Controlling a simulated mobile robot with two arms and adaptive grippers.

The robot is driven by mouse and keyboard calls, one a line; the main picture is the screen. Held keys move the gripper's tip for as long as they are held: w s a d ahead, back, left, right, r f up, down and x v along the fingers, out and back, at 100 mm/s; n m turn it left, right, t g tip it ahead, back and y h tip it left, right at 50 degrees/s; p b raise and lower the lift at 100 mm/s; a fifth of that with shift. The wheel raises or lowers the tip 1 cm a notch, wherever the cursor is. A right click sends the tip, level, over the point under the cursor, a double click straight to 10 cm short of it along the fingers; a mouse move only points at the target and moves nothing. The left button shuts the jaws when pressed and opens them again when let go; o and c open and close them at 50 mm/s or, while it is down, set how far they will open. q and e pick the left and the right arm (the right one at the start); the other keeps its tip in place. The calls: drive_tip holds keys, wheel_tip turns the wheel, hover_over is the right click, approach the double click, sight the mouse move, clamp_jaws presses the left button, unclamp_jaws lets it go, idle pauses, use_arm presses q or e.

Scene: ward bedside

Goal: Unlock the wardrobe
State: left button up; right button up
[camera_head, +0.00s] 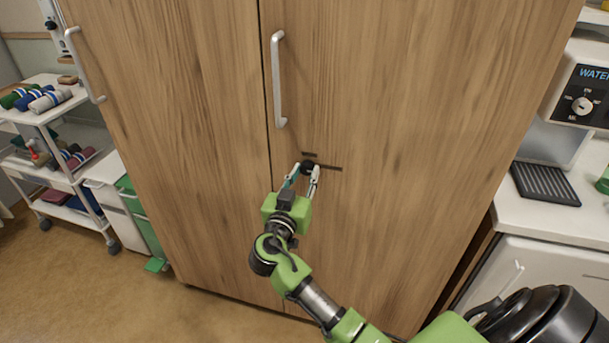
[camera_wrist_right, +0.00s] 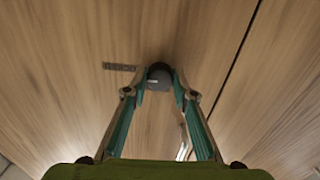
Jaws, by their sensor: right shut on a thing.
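The wooden wardrobe (camera_head: 375,90) stands in front of me with two doors and a vertical seam between them. A small black lock knob (camera_head: 307,166) sits on the right door, below that door's silver handle (camera_head: 278,80). My right gripper (camera_head: 304,172) is at the knob, its two fingers shut on its sides. In the right wrist view the dark round knob (camera_wrist_right: 159,76) shows between the fingertips, against the door. A short dark mark (camera_wrist_right: 119,67) is on the wood beside it. My left gripper is in neither view.
A white trolley (camera_head: 50,112) with rolled towels stands at the left. A green and white bin (camera_head: 140,215) is beside the wardrobe. At the right is a white counter (camera_head: 550,220) with a black drip tray (camera_head: 544,184) and a water dispenser (camera_head: 582,100).

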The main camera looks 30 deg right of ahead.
drive_tip(key=n, duration=0.3)
drive_tip(key=shift+n+b, duration=0.3)
drive_tip(key=shift+b, duration=0.1)
drive_tip(key=n, duration=0.4)
drive_tip(key=shift+r+n, duration=0.1)
drive_tip(key=shift+n, duration=0.2)
drive_tip(key=n+p, duration=0.2)
drive_tip(key=n, duration=0.2)
drive_tip(key=shift+n, duration=0.3)
drive_tip(key=shift+n+p, duration=1.05)
drive_tip(key=shift+n, duration=1.25)
drive_tip(key=o, duration=1.1)
